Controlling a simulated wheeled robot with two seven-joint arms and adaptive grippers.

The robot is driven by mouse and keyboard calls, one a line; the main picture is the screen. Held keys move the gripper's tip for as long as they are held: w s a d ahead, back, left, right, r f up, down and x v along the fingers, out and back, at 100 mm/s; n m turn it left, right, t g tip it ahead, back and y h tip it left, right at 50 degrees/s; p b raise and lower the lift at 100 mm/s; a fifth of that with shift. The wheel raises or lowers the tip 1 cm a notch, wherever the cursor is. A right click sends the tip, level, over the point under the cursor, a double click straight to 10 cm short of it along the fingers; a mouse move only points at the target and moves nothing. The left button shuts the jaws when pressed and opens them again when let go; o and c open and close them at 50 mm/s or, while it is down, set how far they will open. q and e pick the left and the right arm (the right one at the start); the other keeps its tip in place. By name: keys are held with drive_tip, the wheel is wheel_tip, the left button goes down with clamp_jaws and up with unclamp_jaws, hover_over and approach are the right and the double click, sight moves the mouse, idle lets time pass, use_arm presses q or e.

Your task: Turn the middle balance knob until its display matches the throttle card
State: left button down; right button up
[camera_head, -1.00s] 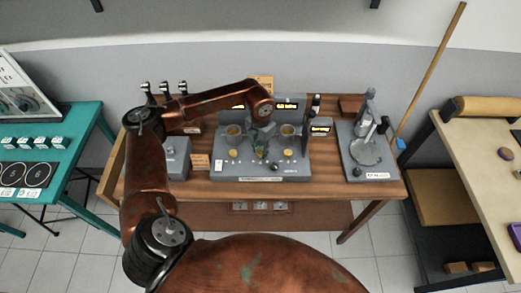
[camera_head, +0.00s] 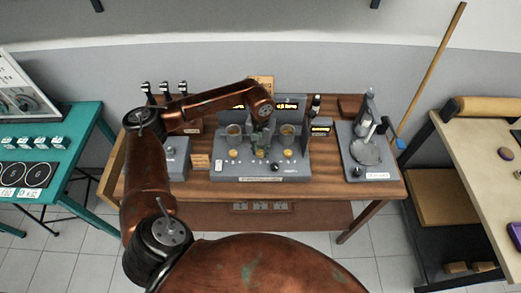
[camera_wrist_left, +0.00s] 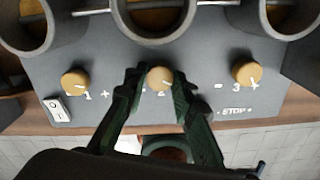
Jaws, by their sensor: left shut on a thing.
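The middle balance knob (camera_wrist_left: 160,77) is a small tan knob marked 2, between knob 1 (camera_wrist_left: 75,80) and knob 3 (camera_wrist_left: 248,74) on the grey balance panel (camera_head: 220,173). My left gripper (camera_wrist_left: 158,84) has its dark green fingers on either side of the middle knob, shut on it. In the head view the left gripper (camera_head: 260,148) reaches down onto the panel's middle and partly hides it. A yellow-lit display (camera_head: 288,105) shows at the panel's back, partly covered by my arm; its text is too small to read. I cannot tell which card is the throttle card.
A grey stand (camera_head: 366,153) fills the right end of the wooden table. Large round openings sit behind the knobs.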

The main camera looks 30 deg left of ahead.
sight(261, 152)
use_arm(q)
drive_tip(key=c, duration=1.6)
unclamp_jaws()
drive_tip(key=shift+r, duration=0.1)
wheel_tip(261, 152, up, 12)
